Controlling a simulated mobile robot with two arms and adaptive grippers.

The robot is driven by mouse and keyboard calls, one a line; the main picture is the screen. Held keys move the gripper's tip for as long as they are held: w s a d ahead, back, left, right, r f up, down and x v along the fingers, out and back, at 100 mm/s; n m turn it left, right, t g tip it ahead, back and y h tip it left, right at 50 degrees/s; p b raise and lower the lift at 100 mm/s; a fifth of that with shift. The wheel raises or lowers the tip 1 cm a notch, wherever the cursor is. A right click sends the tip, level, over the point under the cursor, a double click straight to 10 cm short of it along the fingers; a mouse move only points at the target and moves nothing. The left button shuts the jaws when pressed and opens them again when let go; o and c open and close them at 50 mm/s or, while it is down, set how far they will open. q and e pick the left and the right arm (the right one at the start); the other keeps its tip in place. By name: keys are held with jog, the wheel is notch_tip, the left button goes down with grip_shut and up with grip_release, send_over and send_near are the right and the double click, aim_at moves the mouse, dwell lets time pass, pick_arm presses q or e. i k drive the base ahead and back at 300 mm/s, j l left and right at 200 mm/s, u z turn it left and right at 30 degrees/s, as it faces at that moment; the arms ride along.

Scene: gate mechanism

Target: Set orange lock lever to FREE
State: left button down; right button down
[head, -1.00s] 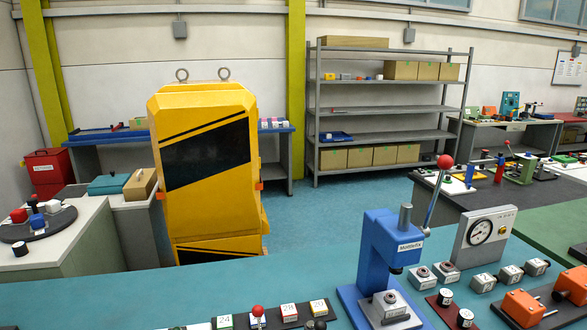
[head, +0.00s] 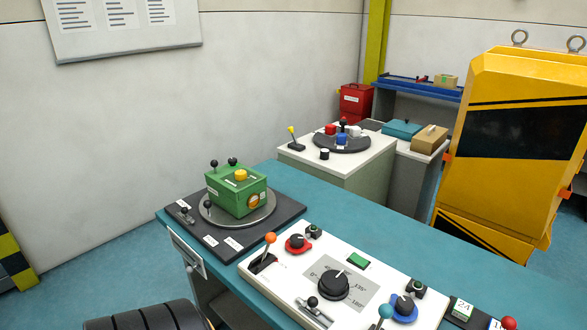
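The orange lock lever (head: 270,238) is a small lever with an orange ball knob, at the left end of a white control panel (head: 290,283) on the teal bench. It stands up from a dark slot and leans slightly to the right. Its position labels are too small to read. Neither of my grippers shows in the head view.
The panel also bears a large black dial (head: 334,285), a red-based knob (head: 297,242), a green button (head: 358,261) and a blue-ball lever (head: 386,312). A green box (head: 237,190) sits on a round plate beyond it. A yellow cabinet (head: 510,150) stands at right.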

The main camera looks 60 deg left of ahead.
aim_at(270, 237)
jog(key=u, duration=1.85)
